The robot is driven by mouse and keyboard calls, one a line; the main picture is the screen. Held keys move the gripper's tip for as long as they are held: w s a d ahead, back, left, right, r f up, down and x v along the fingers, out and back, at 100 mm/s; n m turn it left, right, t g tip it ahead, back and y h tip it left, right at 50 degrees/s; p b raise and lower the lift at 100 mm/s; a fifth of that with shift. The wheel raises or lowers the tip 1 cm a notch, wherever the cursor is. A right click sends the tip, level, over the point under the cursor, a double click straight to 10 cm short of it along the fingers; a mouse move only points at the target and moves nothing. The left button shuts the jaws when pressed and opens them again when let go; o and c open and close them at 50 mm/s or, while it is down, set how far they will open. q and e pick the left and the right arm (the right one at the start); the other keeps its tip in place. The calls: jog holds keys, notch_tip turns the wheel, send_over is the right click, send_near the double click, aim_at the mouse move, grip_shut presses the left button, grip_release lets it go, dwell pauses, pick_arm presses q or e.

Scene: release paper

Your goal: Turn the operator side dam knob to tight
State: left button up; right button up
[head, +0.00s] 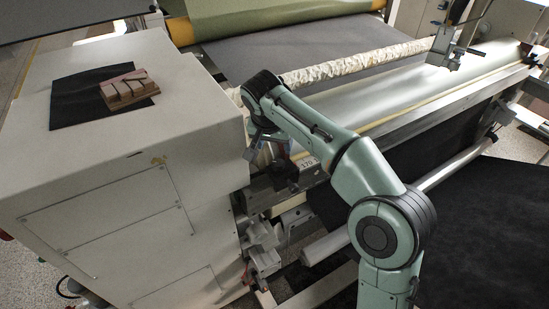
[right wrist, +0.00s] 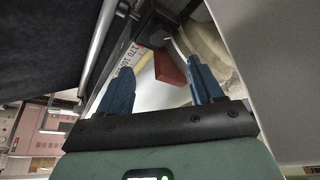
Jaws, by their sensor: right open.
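My right gripper (head: 264,150) is beside the right side of the white machine cabinet, at the near end of the roller, partly hidden by my own arm. In the right wrist view the gripper (right wrist: 157,67) has its two blue fingers spread apart, with nothing held. A dark red block-like part (right wrist: 169,68) shows beyond and between the fingertips, next to a dark fitting (right wrist: 158,32). I cannot tell for sure which part is the side dam knob, or its setting. No contact with the fingers is visible. My left gripper is out of view.
The white cabinet (head: 100,190) stands close on the left, with a wooden block (head: 128,90) on a black sheet (head: 75,98) on top. The shiny roller (head: 400,93) and a metal rail (head: 440,107) run to the right. Black material (head: 480,220) hangs at the lower right.

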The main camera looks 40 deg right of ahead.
aim_at(278, 163)
jog(key=b+x, duration=0.1)
jog(key=x, duration=1)
jog(key=shift+w+f, duration=0.1)
jog(key=shift+f, duration=0.15)
jog(key=c, duration=1.1)
